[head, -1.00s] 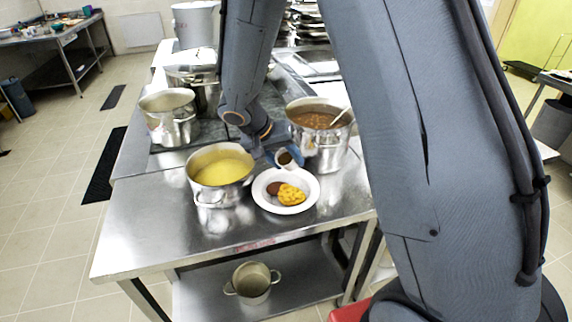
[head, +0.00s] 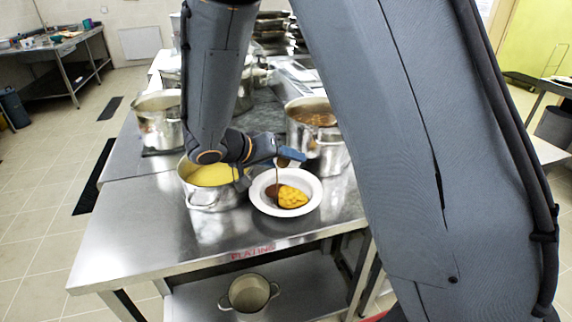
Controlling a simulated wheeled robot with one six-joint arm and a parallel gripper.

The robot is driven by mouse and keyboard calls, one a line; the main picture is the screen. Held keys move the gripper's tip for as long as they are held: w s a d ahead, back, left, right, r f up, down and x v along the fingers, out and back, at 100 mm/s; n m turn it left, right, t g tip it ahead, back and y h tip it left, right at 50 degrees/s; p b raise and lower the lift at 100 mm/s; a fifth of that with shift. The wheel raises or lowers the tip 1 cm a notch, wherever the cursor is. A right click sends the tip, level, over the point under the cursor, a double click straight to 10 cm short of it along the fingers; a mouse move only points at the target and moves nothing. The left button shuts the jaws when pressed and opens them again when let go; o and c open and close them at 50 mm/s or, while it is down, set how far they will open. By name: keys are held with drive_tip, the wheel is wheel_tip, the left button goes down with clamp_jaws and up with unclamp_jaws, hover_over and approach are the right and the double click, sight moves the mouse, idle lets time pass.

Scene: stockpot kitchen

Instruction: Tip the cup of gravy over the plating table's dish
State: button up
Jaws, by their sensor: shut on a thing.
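My gripper (head: 277,156) is shut on the cup of gravy (head: 290,154) and holds it above the white dish (head: 259,205) on the plating table (head: 137,237). The cup is tilted, and a thin brown stream (head: 277,173) runs from it down to the dish. In the dish are a brown patch of gravy (head: 272,190) and a yellow-orange food portion (head: 292,197). My arm hides part of the cup's surroundings and the fingertips are small in this view.
A pot of yellow liquid (head: 212,193) stands just left of the dish. A pot of brown stew (head: 319,145) stands behind and right. Another steel pot (head: 160,125) is at the far left. An empty pot (head: 248,295) sits on the lower shelf. The table's front left is clear.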

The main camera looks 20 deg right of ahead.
drive_tip(key=shift+a+f+t+h+b, duration=0.1)
drive_tip(key=shift+f+t+h+b, duration=0.2)
drive_tip(key=shift+t+h+b, duration=0.25)
drive_tip(key=shift+h+b, duration=0.25)
drive_tip(key=shift+b, duration=0.5)
drive_tip(key=h+b, duration=0.1)
drive_tip(key=b, duration=0.1)
drive_tip(key=t+h+b, duration=0.1)
drive_tip(key=b, duration=0.4)
drive_tip(key=shift+s+a+f+h, duration=0.15)
drive_tip(key=shift+a+f+h, duration=0.1)
drive_tip(key=shift+f+h, duration=0.15)
drive_tip(key=shift+t+h+b, duration=0.25)
drive_tip(key=shift+h+b, duration=0.05)
drive_tip(key=shift+b, duration=0.4)
drive_tip(key=h+b, duration=0.1)
drive_tip(key=b, duration=0.1)
drive_tip(key=t+h+b, duration=0.1)
drive_tip(key=b, duration=0.2)
drive_tip(key=a+t+h+b, duration=0.1)
drive_tip(key=h+b, duration=0.1)
drive_tip(key=b, duration=0.1)
drive_tip(key=shift+s+r+m, duration=0.2)
drive_tip(key=shift+s+m, duration=0.1)
drive_tip(key=shift+s, duration=0.05)
drive_tip(key=shift+h+b, duration=0.4)
drive_tip(key=shift+b, duration=0.25)
drive_tip(key=shift+s+a+r+t, duration=0.1)
drive_tip(key=shift+a+r+t, duration=0.05)
drive_tip(key=shift+t, duration=0.15)
